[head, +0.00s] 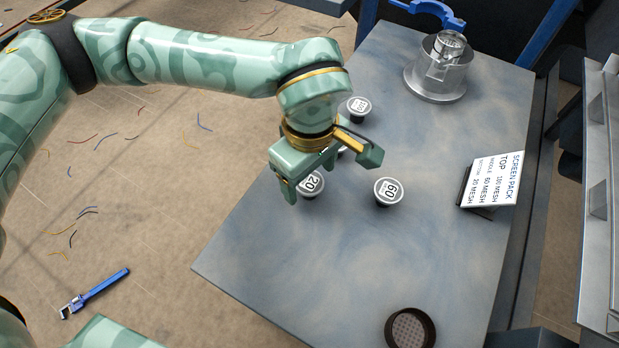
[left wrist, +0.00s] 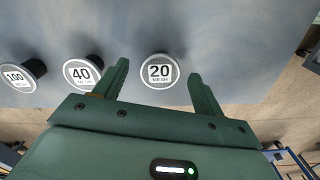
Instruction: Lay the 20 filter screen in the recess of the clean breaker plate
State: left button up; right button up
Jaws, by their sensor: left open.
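My left gripper (head: 333,180) is open and empty over the row of screens, partly covering the 20 screen in the head view. A shiny metal cylinder (head: 437,80) on a round base at the back holds a bright round piece (head: 450,43), possibly the clean breaker plate. A brown perforated round plate (head: 410,328) lies at the front edge.
Screens marked 60 (head: 388,190), 100 (left wrist: 17,78) and 40 (left wrist: 81,73) stand close by on similar stands. A screen pack sign (head: 494,180) stands at the right. The table's front middle is clear. A blue wrench (head: 95,293) lies on the floor.

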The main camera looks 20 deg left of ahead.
pick_arm(q)
jog(key=shift+f, duration=0.15)
jog(key=c, duration=1.1)
jog(key=shift+o, duration=0.2)
